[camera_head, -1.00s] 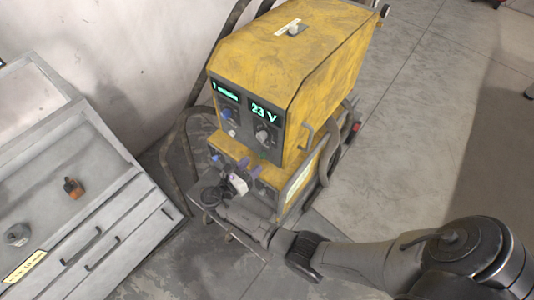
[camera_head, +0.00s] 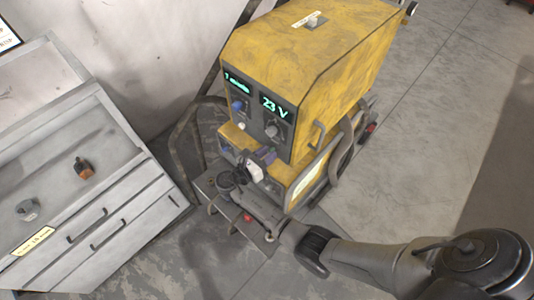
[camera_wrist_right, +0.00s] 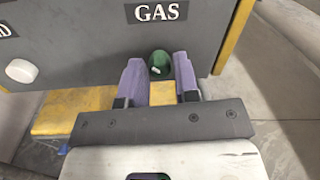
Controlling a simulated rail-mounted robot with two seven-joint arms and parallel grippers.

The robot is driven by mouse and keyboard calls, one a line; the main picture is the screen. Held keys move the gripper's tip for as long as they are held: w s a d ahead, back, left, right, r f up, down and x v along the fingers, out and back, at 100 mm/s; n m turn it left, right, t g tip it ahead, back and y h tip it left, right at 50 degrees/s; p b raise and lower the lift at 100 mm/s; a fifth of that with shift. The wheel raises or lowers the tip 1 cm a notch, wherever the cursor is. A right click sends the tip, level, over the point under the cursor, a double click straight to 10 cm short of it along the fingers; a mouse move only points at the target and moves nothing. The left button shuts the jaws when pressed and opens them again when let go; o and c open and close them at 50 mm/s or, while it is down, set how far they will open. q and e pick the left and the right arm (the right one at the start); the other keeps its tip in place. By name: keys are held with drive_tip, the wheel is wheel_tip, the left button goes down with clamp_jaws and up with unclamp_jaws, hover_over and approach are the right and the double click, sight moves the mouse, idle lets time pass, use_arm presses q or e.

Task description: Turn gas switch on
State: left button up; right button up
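The gas switch is a small green knob (camera_wrist_right: 159,65) under the GAS label (camera_wrist_right: 161,13) on the grey front panel, seen in the right wrist view. My right gripper (camera_wrist_right: 157,70) is open, with one purple finger on each side of the knob. A gap shows between each finger and the knob, so it does not look gripped. In the head view, my right gripper (camera_head: 265,157) is at the lower front of the yellow welding machine (camera_head: 300,50), and the knob is hidden there. My left gripper is not in view.
A lit display (camera_head: 275,105) reads 23 V above the gripper. A white knob (camera_wrist_right: 21,71) is left of the gas switch. A grey drawer cabinet (camera_head: 130,165) holding small objects stands at the left. Open floor (camera_head: 440,130) lies to the right.

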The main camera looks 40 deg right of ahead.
clamp_jaws()
drive_tip(key=shift+m, duration=0.3)
drive_tip(key=shift+r+m+t+y+b, duration=0.15)
drive_tip(key=shift+m+b, duration=0.4)
drive_tip(key=shift+m, duration=2.2)
drive_tip(key=shift+f+m+t+y+b, duration=0.1)
drive_tip(key=shift+m+t+b, duration=0.3)
drive_tip(key=shift+m, duration=2.3)
drive_tip(key=shift+r+m+t+y+b, duration=0.15)
drive_tip(key=shift+m+b, duration=0.5)
drive_tip(key=shift+m, duration=2.1)
drive_tip(key=shift+f, duration=0.1)
drive_tip(key=shift+o, duration=2)
unclamp_jaws()
